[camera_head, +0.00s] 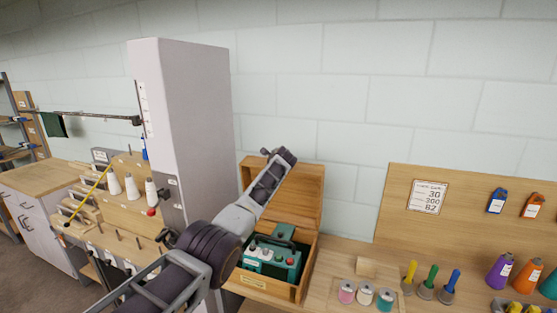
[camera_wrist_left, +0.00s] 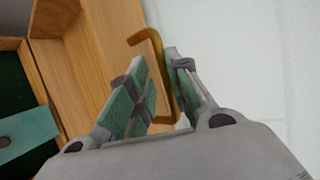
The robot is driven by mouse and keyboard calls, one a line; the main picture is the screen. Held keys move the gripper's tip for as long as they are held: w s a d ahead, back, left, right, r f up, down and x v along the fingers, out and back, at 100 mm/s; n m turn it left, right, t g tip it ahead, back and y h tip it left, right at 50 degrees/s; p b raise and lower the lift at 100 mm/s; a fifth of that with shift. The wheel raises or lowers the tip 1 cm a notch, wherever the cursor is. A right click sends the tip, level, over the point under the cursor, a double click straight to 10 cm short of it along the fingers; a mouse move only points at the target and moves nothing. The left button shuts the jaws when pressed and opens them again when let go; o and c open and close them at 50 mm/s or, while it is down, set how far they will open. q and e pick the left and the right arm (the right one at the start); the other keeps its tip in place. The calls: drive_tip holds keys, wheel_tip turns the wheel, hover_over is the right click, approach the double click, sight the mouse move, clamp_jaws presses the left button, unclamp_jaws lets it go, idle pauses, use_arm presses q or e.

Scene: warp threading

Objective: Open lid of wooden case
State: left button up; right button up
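The wooden case (camera_head: 268,288) stands on the wooden bench, with green equipment inside. Its lid (camera_head: 300,188) is raised and stands upright at the back of the case. My left arm reaches in from the lower left, and my left gripper (camera_head: 280,155) is at the lid's top edge. In the left wrist view, a brass handle (camera_wrist_left: 158,55) on the lid passes between the two green-padded fingers. The fingers look closed in on it, with the lid's wood (camera_wrist_left: 85,75) behind. The green contents (camera_wrist_left: 25,133) show at the left. My right gripper is not in view.
A grey column (camera_head: 185,110) stands left of the case, near my arm. Small spools (camera_head: 365,293) and coloured bottles (camera_head: 500,270) stand to the right, before a wooden pegboard (camera_head: 460,215). White thread cones (camera_head: 132,187) stand on a rack at the left.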

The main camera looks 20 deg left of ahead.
use_arm(q)
drive_tip(key=shift+s, duration=0.2)
drive_tip(key=shift+s+r, duration=0.2)
drive_tip(key=shift+s, duration=0.3)
drive_tip(key=shift+v, duration=2.35)
drive_tip(key=shift+r, duration=0.1)
